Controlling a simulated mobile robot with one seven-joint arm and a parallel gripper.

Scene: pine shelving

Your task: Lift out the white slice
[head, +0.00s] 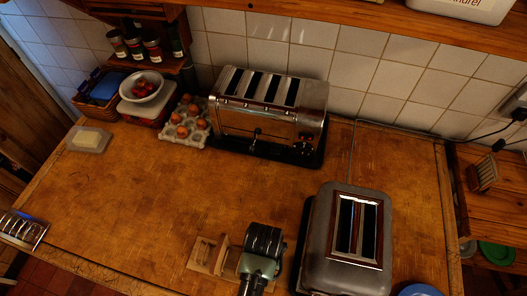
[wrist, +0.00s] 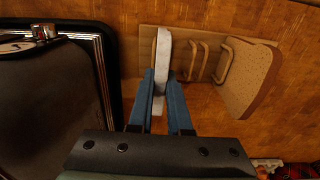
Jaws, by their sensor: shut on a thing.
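A wooden toast rack (wrist: 200,34) with wire loops lies below my gripper in the wrist view; part of it shows in the head view (head: 197,262). The white slice (wrist: 163,50) is upright and edge-on at the rack's left end in the wrist view. My gripper (wrist: 161,82) is shut on it, one blue finger on each side. I cannot tell whether its lower edge is clear of the rack. A brown slice (wrist: 250,75) leans at the rack's right end. In the head view my gripper (head: 258,272) hides the white slice.
A grey toaster (head: 322,240) stands close to the right of my gripper in the head view. A chrome toaster (head: 262,118), egg tray (head: 186,125) and bowl (head: 141,88) stand at the back. A butter dish (head: 87,139) is at left. The counter's middle is clear.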

